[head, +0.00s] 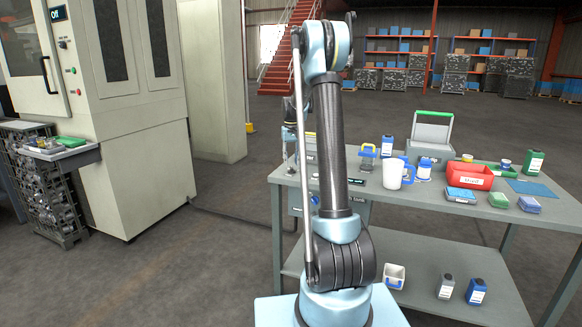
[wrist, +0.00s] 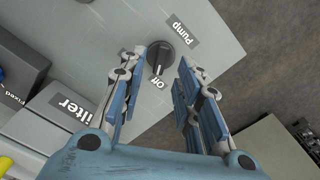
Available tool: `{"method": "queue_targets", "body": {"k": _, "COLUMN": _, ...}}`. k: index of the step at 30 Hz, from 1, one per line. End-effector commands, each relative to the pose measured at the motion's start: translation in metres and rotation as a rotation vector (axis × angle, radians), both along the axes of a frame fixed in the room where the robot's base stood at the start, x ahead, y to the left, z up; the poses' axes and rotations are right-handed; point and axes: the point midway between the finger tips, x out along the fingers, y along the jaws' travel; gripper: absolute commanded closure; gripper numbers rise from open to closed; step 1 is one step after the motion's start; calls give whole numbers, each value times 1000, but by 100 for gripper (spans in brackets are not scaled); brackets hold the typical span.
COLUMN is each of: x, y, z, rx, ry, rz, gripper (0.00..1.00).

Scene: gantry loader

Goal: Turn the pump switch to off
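In the wrist view, the pump switch (wrist: 160,55) is a round black knob with a raised grip, on a grey panel (wrist: 120,30). A dark "Pump" label (wrist: 182,33) is beside it at the upper right. A dark "Off" label (wrist: 157,83) lies just below the knob. I cannot tell which mark its grip points at. My gripper (wrist: 163,62) is open, with one blue-padded finger on each side of the knob. No contact is visible. In the head view, my arm hides the switch and most of my gripper.
A machine cabinet (head: 135,140) stands left, with open floor between.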

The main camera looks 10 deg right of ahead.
Motion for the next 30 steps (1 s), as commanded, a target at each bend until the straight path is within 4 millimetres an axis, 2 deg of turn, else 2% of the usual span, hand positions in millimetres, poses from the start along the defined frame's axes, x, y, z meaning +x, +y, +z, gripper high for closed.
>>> {"method": "queue_targets", "body": {"k": 9, "x": 1, "y": 0, "z": 61, "rx": 0, "ry": 0, "rz": 1, "gripper": 69}}
{"method": "queue_targets", "body": {"k": 15, "x": 1, "y": 0, "z": 84, "rx": 0, "ry": 0, "rz": 1, "gripper": 69}}
{"method": "queue_targets", "body": {"k": 21, "x": 1, "y": 0, "z": 92, "rx": 0, "ry": 0, "rz": 1, "gripper": 69}}
{"method": "queue_targets", "body": {"k": 30, "x": 0, "y": 0, "z": 92, "rx": 0, "ry": 0, "rz": 1, "gripper": 69}}
